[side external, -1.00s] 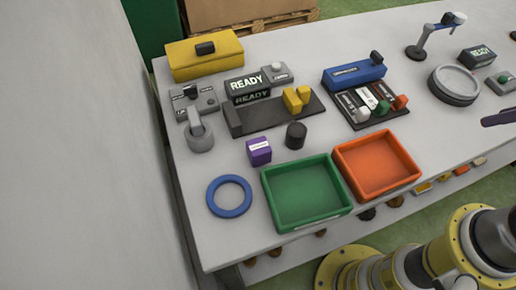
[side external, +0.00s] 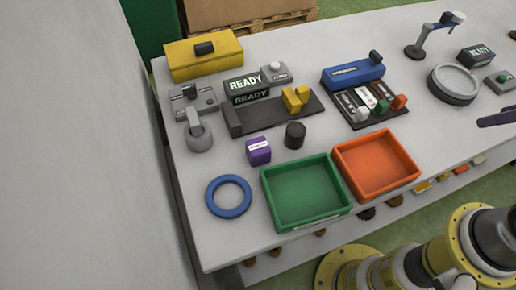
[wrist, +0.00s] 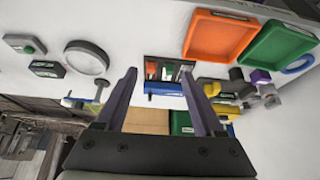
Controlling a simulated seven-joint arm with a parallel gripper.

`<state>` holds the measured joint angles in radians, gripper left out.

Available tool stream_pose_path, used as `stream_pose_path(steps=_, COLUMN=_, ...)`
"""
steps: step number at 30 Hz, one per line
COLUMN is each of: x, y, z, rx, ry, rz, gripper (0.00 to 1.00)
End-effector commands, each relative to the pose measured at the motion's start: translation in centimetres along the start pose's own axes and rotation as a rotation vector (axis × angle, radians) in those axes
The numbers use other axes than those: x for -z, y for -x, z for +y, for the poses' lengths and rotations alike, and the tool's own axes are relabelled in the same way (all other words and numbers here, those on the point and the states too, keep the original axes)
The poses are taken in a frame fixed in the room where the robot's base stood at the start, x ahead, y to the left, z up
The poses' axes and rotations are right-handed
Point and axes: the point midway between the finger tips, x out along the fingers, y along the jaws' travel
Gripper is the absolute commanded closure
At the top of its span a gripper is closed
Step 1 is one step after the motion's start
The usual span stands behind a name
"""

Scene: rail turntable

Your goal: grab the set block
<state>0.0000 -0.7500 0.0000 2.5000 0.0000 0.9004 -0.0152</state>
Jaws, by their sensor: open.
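A small purple block (side external: 259,151) with a white label stands on the table, behind and left of the green tray. Its label is too small to read, so I cannot confirm it is the set block. In the wrist view the purple block (wrist: 260,76) is small, toward the right, partly crowded by neighbouring objects. My gripper (wrist: 158,73) is open and empty, its two dark purple-grey fingers apart above the table. It is well away from the purple block. In the side view only a purple-grey finger end shows at the right edge.
The green tray (side external: 262,183) and orange tray (side external: 412,176) look empty. A black cylinder (side external: 296,135) stands beside the purple block. A dark fixture (side external: 237,122) with yellow posts, a blue box (side external: 353,74) and a blue ring (side external: 212,196) are around.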

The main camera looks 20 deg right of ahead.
Motion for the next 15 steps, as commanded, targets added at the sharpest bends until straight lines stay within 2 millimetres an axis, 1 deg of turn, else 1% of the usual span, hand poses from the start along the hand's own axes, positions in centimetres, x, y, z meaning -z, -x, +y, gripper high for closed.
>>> stream_pose_path(steps=2, x=-0.2, y=0.0, z=0.0, rx=0.001, ry=0.043, rz=-0.008, gripper=0.3)
stream_pose_path(steps=3, x=0.1, y=0.3, z=-0.1, rx=0.003, ry=0.077, rz=-0.005, gripper=0.3)
stream_pose_path(steps=5, x=1.4, y=1.4, z=-0.2, rx=0.007, ry=0.144, rz=0.019, gripper=0.3)
stream_pose_path(steps=8, x=4.4, y=2.7, z=-0.7, rx=0.024, ry=0.271, rz=0.028, gripper=0.3)
stream_pose_path(steps=11, x=7.9, y=3.4, z=-1.9, rx=0.058, ry=0.415, rz=0.02, gripper=0.3)
stream_pose_path(steps=12, x=9.3, y=3.5, z=-2.6, rx=0.076, ry=0.477, rz=0.014, gripper=0.3)
stream_pose_path(steps=14, x=11.6, y=3.4, z=-3.9, rx=0.106, ry=0.573, rz=0.004, gripper=0.3)
stream_pose_path(steps=15, x=13.1, y=3.2, z=-5.0, rx=0.128, ry=0.639, rz=-0.004, gripper=0.3)
